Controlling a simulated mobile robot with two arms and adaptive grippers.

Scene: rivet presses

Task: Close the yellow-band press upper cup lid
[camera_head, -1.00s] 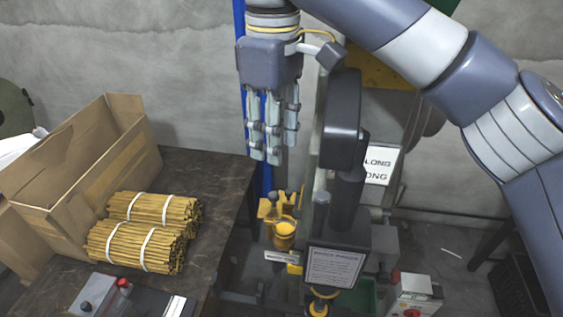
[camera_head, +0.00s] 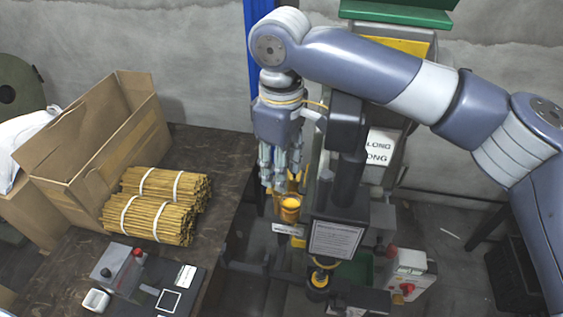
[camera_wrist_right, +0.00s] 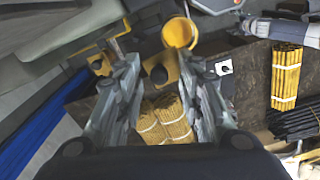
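The yellow-band press (camera_head: 340,205) stands at the middle, right of the bench. Its upper cup (camera_head: 290,205) is yellow-orange; in the right wrist view the cup (camera_wrist_right: 180,33) shows its round mouth uncovered. Beside it, a yellow part with a dark round knob (camera_wrist_right: 158,73), perhaps the lid, shows between the fingertips. My right gripper (camera_head: 280,184) points down just above and behind the cup. Its fingers (camera_wrist_right: 160,62) are spread, with no clear grip on anything. In the head view the fingers hide part of the yellow fitting. My left gripper is not in view.
A dark bench (camera_head: 225,160) at left carries a cardboard box (camera_head: 100,150) and bundles of yellow sticks (camera_head: 150,218). A small control box (camera_head: 118,268) with a red button sits at its front. A blue post (camera_head: 252,60) and the wall stand behind.

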